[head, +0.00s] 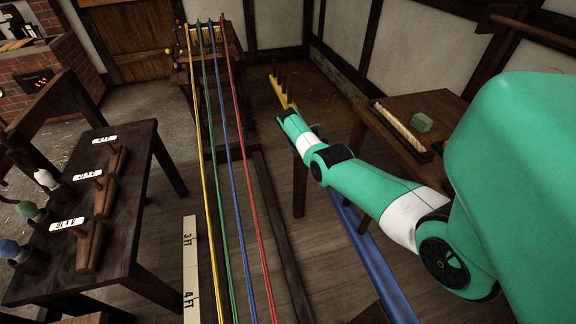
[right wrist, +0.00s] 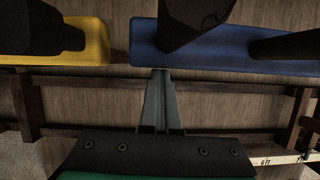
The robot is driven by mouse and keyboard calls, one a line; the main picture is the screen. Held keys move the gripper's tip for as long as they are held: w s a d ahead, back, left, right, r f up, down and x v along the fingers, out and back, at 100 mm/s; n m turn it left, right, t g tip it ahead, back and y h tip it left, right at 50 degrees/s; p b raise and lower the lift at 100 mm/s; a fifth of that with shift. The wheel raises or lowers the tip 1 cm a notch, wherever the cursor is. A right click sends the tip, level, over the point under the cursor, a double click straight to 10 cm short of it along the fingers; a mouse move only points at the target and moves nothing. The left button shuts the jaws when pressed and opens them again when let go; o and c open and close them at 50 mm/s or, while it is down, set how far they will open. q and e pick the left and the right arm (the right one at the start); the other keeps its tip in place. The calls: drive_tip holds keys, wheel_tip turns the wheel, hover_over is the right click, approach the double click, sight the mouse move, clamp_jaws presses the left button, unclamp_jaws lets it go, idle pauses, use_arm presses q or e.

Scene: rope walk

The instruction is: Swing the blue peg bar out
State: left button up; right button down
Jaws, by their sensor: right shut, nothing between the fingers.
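The blue peg bar (head: 372,258) runs along the right side of the walk, partly behind my right arm. In the right wrist view the blue bar's end (right wrist: 240,62) is at the upper right, with dark pegs on it. My right gripper (right wrist: 160,74) is shut and empty. Its fingertips are at the bar's near edge, close to its left end; I cannot tell whether they touch. In the head view my right arm hides the fingers. My left gripper is not in view.
A yellow peg bar (head: 283,94) with dark pegs lies beyond my right arm; it also shows in the wrist view (right wrist: 97,45). Yellow, green, blue and red strands (head: 226,130) stretch down the middle. Tables stand left (head: 130,215) and right (head: 440,105).

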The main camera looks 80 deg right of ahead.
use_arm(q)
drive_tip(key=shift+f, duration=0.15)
use_arm(e)
drive_tip(key=shift+s+d+f, duration=0.1)
drive_tip(key=shift+s+f, duration=0.05)
drive_tip(key=shift+s, duration=0.2)
